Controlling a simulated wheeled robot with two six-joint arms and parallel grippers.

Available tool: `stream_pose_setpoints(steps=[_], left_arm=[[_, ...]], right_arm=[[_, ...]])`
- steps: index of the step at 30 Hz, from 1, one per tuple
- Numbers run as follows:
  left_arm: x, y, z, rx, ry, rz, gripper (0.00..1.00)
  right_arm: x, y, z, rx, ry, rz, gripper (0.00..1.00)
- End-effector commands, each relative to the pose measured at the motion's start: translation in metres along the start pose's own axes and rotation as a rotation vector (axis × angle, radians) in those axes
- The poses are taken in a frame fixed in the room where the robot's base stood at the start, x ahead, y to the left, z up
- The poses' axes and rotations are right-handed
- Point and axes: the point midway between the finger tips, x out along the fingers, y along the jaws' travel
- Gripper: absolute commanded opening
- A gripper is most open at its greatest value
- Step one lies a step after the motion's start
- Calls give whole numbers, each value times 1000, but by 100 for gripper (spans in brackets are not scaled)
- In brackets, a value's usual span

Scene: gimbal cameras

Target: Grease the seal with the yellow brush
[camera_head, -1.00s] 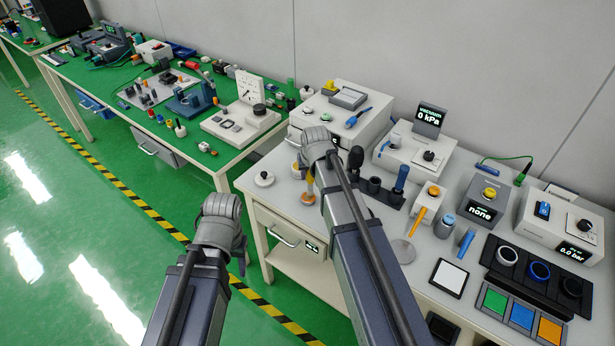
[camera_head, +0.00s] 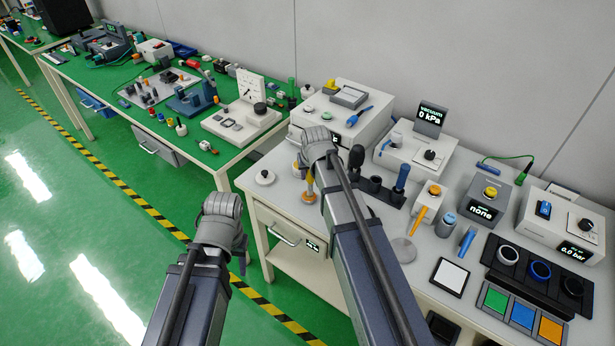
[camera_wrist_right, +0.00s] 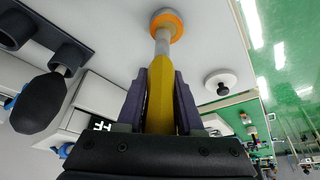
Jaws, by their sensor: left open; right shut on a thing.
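The yellow brush (camera_wrist_right: 160,95) is held between the fingers of my right gripper (camera_wrist_right: 157,100); its yellow handle also shows in the head view (camera_head: 309,177). Its grey shaft leads to an orange ring with a pale centre (camera_wrist_right: 167,21), at the worktop. I cannot tell whether this ring is the seal or whether the tip touches it. A white, a blue (camera_head: 540,271) and a black ring sit on a black holder at the right. My left gripper (camera_head: 239,254) hangs in front of the bench, open and empty; its fingers are partly hidden.
A white round lid with a knob (camera_head: 264,178) lies left of the brush. A dark rack (camera_head: 384,193) with a black-handled and a blue-handled tool stands close to its right. Several instrument boxes line the wall side. Green floor is free in front.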

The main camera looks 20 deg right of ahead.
Motion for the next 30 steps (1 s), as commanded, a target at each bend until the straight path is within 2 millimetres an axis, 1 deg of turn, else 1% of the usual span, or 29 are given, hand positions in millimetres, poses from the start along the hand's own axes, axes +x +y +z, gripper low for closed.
stream_pose_setpoints(steps=[2,7,18,26,30], left_arm=[[0,0,0,0,0,0,50],[0,0,0,0,0,0,50],[-2,0,0,0,0,0,50],[-2,0,0,0,0,0,50],[-9,-1,0,0,0,0,50]], right_arm=[[2,2,-2,1,0,1,0],[0,1,-1,-1,0,1,0],[-7,-12,13,0,0,0,0],[-8,-12,12,0,0,1,0],[-14,-12,10,0,0,1,0]])
